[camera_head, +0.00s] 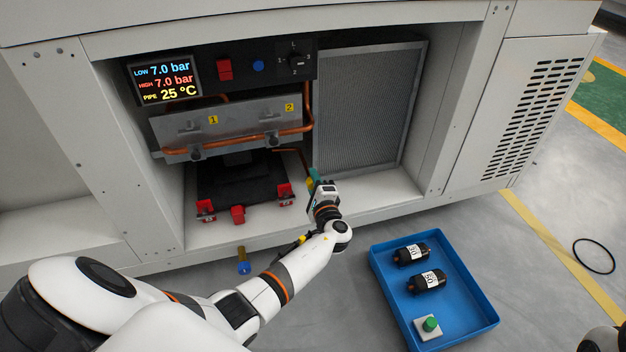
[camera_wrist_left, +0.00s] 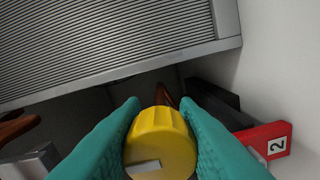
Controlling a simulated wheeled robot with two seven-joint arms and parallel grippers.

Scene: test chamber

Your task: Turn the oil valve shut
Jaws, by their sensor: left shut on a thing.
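The oil valve's yellow knob (camera_wrist_left: 160,143) is ribbed, with a pale mark on its face, in the lower middle of the left wrist view. My left gripper (camera_wrist_left: 160,104) is shut on it, with one teal finger on each side. In the head view my left gripper (camera_head: 315,180) is at the lower right of the copper pipe, inside the open cabinet bay. The knob is largely hidden there, with only a bit of yellow beside the fingers. My right gripper is out of view.
A display (camera_head: 163,79) reads low 7.0 bar, high 7.0 bar, pipe 25 °C. Red clamps (camera_head: 285,193) surround a black base left of my gripper; a grey finned panel (camera_head: 368,110) stands behind. A blue tray (camera_head: 473,290) on the floor holds two black cylinders and a green button box.

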